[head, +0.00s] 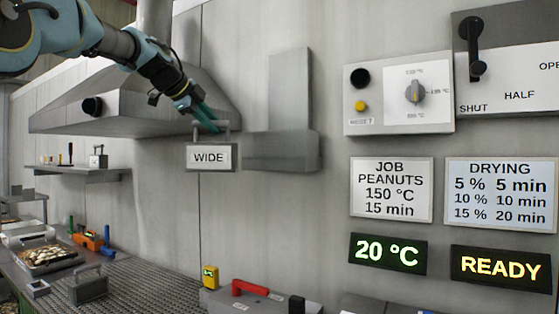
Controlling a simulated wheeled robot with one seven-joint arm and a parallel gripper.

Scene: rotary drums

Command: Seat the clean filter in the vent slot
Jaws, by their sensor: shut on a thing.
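My gripper (207,117), with teal fingers, is at the top of a grey handled piece labelled WIDE (209,157), in front of the wall. It is shut on the handle of this piece. The piece hangs upright. I cannot tell whether it touches the wall or whether it is the clean filter. A grey handled block (88,286) stands on the bench at lower left, and another small handled piece (98,160) stands on the shelf. No slot opening shows clearly. A grey hood (135,105) is behind my arm, and a duct with a box-shaped lower end (280,152) is to the right.
A shelf (80,174) is on the wall under the hood. The bench (150,285) holds a tray of pieces (48,257), an orange device (88,240) and a yellow device (210,277). A control box (398,95) and a lever panel (510,60) are at right.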

